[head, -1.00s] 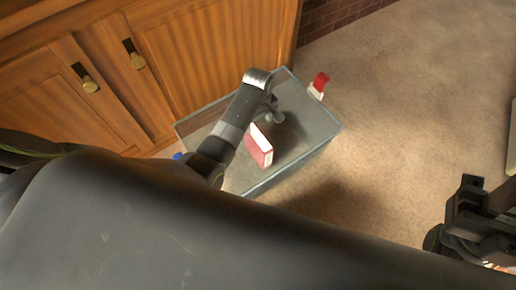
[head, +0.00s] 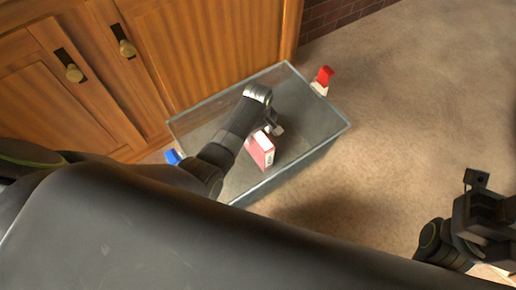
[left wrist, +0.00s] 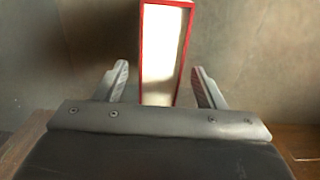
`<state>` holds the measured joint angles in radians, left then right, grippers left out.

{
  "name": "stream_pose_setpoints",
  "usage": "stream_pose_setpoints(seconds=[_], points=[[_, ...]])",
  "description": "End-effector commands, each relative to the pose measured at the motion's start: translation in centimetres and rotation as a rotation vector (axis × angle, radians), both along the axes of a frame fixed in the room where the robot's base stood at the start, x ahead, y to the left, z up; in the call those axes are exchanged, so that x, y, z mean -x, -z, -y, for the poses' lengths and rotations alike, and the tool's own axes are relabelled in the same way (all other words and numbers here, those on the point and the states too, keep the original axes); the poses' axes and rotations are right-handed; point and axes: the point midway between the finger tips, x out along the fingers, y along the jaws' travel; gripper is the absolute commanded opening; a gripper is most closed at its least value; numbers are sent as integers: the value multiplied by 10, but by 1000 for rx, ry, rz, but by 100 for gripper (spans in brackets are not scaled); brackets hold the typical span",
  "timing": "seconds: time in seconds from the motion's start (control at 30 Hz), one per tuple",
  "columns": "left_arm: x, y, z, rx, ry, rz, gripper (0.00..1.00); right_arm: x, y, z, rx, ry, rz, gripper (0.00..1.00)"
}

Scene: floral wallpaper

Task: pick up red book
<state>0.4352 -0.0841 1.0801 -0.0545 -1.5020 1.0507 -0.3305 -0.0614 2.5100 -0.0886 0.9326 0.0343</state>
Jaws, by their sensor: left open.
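The red book (head: 260,152) stands on edge in the grey open-topped container (head: 232,182), its pale page side facing up. My left gripper (head: 275,129) is inside the container at the book's upper right in the head view, open and empty. In the left wrist view the book (left wrist: 163,50) is upright in the middle, with a red border around its pale face. The open fingers of my left gripper (left wrist: 160,72) show on either side of it, with gaps. My right gripper (head: 488,208) is at the right edge of the head view, away from the container; its jaws are unclear.
A wooden cabinet (head: 195,50) with knobs stands close behind the container. A red and white object (head: 322,80) is just outside the container's far right corner. A blue object (head: 173,157) is by its left corner. Carpet (head: 420,90) is clear to the right.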

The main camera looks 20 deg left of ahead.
Motion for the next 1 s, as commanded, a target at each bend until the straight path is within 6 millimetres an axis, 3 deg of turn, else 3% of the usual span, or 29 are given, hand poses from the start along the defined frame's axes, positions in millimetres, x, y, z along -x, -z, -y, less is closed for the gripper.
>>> stream_pose_setpoints(seconds=[0.07, 0.33, 0.83, 1.0], points=[[0, 11, 0, 0, 0, 0, 64, -1, 8, -1, -7, 9, 7, 35], [0, 11, 0, 1, 0, 1, 64, -1, 6, -1, -11, 15, 12, 35], [0, 11, 0, 0, 0, 0, 0, -1, 6, -1, -11, 14, 12, 35], [0, 10, 0, 0, 0, 2, 0, -1, 6, -1, -9, 13, 12, 35]])
